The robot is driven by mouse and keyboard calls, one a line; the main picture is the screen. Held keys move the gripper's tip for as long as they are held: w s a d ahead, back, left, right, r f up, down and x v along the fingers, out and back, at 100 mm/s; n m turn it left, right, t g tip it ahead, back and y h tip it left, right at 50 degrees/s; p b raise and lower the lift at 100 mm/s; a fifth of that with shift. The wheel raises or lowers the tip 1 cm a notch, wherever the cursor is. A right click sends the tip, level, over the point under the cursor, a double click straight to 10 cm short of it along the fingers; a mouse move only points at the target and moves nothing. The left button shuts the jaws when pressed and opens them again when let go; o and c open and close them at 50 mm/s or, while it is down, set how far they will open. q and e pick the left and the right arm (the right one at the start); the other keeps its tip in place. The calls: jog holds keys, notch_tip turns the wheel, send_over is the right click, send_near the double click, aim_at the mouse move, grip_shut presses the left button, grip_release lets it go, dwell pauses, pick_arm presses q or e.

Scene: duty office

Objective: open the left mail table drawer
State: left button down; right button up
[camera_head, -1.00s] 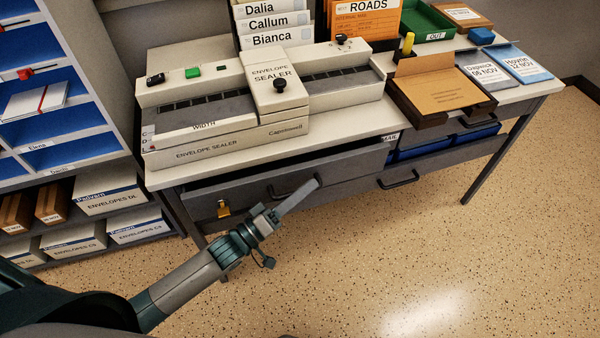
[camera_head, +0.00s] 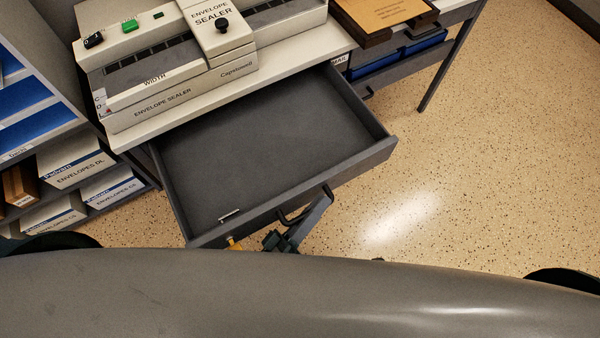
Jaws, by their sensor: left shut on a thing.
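The left mail table drawer (camera_head: 255,135) is pulled well out from under the table top. Its grey inside is in full view and holds only a small light-coloured strip (camera_head: 229,215) near the front left. My left gripper (camera_head: 318,205) is at the drawer's dark bar handle (camera_head: 303,207) on the front panel, shut on it. My own body hides most of the left arm. A yellow padlock (camera_head: 234,243) shows at the left of the drawer front, partly hidden. My right gripper is not in view.
The envelope sealer (camera_head: 180,95) stands on the mail table above the drawer. Shelves with envelope boxes (camera_head: 75,160) stand close on the left. Another drawer with blue contents (camera_head: 400,55) is to the right. The speckled floor (camera_head: 480,150) at right is clear.

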pick_arm(q)
jog(key=s+d, duration=0.2)
jog(key=s, duration=0.1)
jog(key=shift+d+r, duration=0.1)
jog(key=shift+r, duration=0.05)
jog(key=c, duration=2.1)
grip_release()
jog(key=shift+s, duration=0.1)
